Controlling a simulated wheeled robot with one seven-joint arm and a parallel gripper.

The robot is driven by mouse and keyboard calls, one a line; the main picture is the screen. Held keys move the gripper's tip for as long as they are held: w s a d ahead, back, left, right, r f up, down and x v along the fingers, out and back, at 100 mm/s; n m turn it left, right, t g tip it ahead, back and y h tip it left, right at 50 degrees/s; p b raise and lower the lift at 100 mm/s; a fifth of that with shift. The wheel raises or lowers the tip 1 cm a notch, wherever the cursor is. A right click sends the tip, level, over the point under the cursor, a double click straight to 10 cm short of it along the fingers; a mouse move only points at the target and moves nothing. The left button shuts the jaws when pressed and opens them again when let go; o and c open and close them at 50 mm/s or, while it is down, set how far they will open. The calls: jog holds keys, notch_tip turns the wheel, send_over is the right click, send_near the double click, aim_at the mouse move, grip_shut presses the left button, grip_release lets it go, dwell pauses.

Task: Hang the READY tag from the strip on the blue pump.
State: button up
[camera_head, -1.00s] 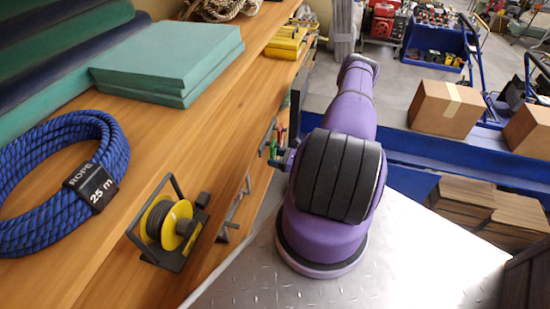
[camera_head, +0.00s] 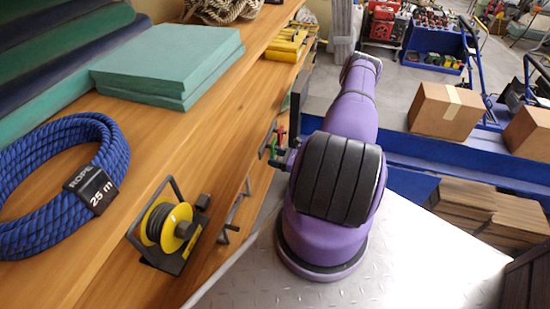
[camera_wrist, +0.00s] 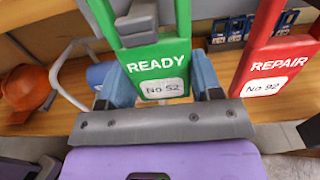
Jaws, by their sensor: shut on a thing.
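The green READY tag (camera_wrist: 158,65), marked No 52, is upright in the wrist view. My gripper (camera_wrist: 162,82) is shut on its lower part, with a blue-grey finger at each side. A red REPAIR tag (camera_wrist: 272,70), marked No 92, is to the right, apart from my gripper. A blue rounded thing (camera_wrist: 98,76) is partly hidden behind the READY tag; I cannot tell whether it is the pump. In the head view my gripper cannot be made out.
A wooden bench holds a blue rope coil (camera_head: 50,180), green boards (camera_head: 170,60) and a yellow cable reel (camera_head: 170,228). An orange helmet (camera_wrist: 27,86) lies left in the wrist view.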

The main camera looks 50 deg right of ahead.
jog(key=v, duration=0.8)
dwell(1.3)
jog(key=shift+s+d, duration=0.15)
dwell(0.4)
